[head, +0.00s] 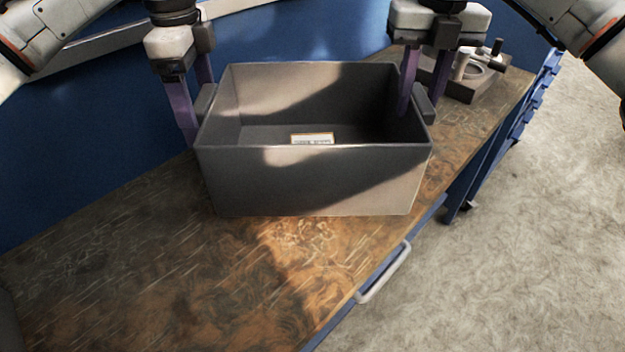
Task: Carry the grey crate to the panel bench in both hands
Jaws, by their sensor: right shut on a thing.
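The grey crate (310,180), open-topped and level, is at the wooden bench top (140,260) in the head view. I cannot tell whether its base touches the wood. A small grip block sticks out at each end. My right gripper (421,105) is shut on the crate's right end, one purple finger inside the wall and one outside. My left gripper (194,125) is at the left end, its purple fingers pointing down beside the left grip block. Whether it is closed on it is not clear. A small pale label (312,139) shows inside the crate.
A pale handle (384,272) juts from the bench's front edge. A blue surface (90,140) lies behind the bench. Pale floor (520,240) is clear at right.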

